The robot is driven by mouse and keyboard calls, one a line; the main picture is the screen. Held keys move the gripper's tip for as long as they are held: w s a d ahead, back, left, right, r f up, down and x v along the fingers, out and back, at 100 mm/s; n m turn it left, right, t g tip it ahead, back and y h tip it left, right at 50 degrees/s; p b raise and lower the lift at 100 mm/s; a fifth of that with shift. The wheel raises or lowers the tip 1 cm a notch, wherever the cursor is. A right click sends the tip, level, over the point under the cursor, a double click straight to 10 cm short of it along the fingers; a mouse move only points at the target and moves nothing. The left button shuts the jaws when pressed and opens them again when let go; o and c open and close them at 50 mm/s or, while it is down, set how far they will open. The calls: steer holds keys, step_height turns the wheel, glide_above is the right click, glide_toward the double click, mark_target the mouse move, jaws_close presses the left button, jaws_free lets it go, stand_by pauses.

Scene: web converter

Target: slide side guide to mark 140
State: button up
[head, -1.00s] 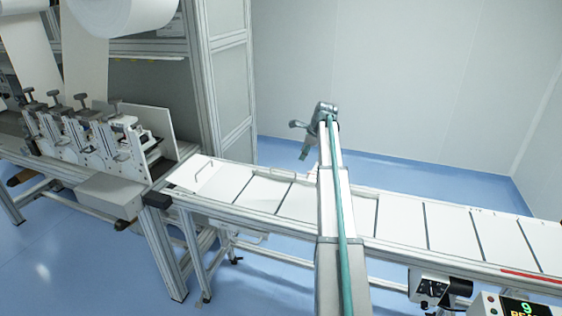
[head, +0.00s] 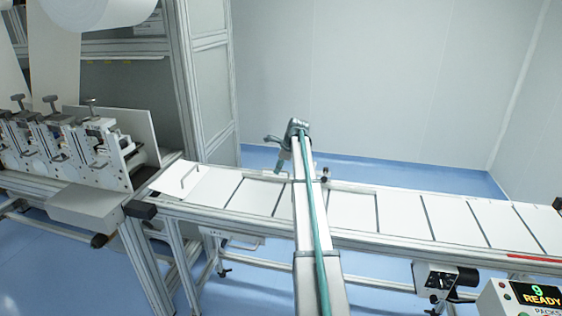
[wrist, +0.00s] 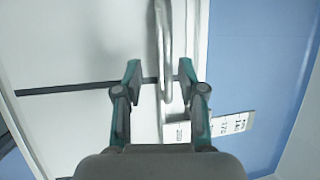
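The side guide (wrist: 165,45) appears in the wrist view as a silver bar with a rounded end, lying along the edge of the white conveyor. My gripper (wrist: 160,70) is open, one finger on each side of the bar in the picture. I cannot tell whether the fingers are level with the bar or above it; no contact is visible. A white scale plate (wrist: 205,129) with small printed numbers sticks out past the conveyor edge, near the bar's end. In the head view my gripper (head: 280,160) is at the far edge of the conveyor, partly hidden by my arm.
The conveyor (head: 405,217) carries white panels separated by dark gaps. A wire handle (head: 190,175) stands at its left end. The converter unit (head: 75,150) is further left. A display (head: 535,293) reads 9 READY. Open blue floor lies beyond the conveyor.

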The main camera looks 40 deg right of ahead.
mark_target(274, 182)
steer(key=p+x, duration=0.1)
steer(key=x, duration=0.5)
steer(key=shift+w+f, duration=0.15)
steer(key=shift+f, duration=0.15)
jaws_close()
steer(key=shift+s+a+p, duration=0.5)
steer(key=shift+s+a, duration=0.85)
steer(key=shift+a, duration=0.3)
steer(key=shift+s+a+p, duration=0.45)
steer(key=shift+s+a, duration=0.85)
steer(key=shift+a, duration=0.35)
stand_by(0.7)
steer(key=shift+o, duration=0.9)
jaws_free()
steer(key=shift+r, duration=0.1)
